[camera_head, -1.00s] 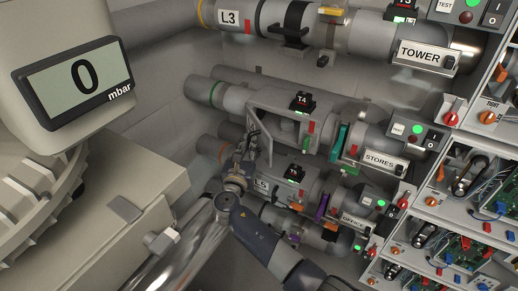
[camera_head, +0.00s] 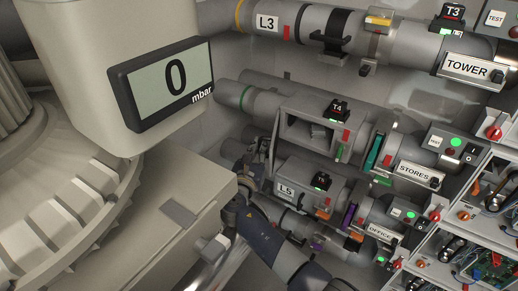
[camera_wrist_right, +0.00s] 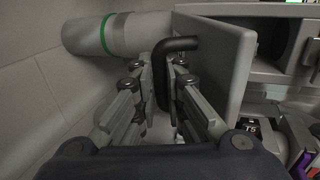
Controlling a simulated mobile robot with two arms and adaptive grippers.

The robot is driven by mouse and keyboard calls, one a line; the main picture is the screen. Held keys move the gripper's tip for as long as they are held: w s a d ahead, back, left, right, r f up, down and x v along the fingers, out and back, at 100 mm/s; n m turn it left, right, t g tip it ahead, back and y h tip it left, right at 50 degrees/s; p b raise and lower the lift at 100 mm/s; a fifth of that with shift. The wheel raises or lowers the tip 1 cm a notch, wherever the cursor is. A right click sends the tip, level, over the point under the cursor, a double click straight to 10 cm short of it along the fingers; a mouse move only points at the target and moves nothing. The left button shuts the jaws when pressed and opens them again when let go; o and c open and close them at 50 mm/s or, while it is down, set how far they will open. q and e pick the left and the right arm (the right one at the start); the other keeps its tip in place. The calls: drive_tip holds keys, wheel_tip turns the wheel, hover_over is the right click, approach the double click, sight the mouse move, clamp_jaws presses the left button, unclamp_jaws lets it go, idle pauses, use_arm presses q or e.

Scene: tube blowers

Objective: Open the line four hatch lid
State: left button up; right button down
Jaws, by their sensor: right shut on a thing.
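The line four tube, with a green ring (camera_head: 245,98) and a black T4 box (camera_head: 337,109), runs across the middle of the head view. Its hatch housing (camera_head: 294,132) shows an open mouth. The hatch lid (camera_wrist_right: 225,62) is a grey plate standing swung out from the opening (camera_wrist_right: 275,42) in the right wrist view. My right gripper (camera_wrist_right: 163,78) is shut on the lid's black bent handle (camera_wrist_right: 180,43). In the head view the right gripper (camera_head: 257,158) is small and partly hidden, left of the hatch. My left gripper is not in view.
The L3 tube (camera_head: 310,25) runs above and the L5 tube (camera_head: 300,183) close below. A big beige machine with a display reading 0 mbar (camera_head: 175,80) fills the left. Racks of circuit boards (camera_head: 490,262) stand at the right.

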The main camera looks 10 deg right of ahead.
drive_tip(key=c, duration=1.7)
unclamp_jaws()
drive_tip(key=shift+o, duration=0.2)
drive_tip(key=v, duration=1.2)
drive_tip(key=shift+c, duration=0.2)
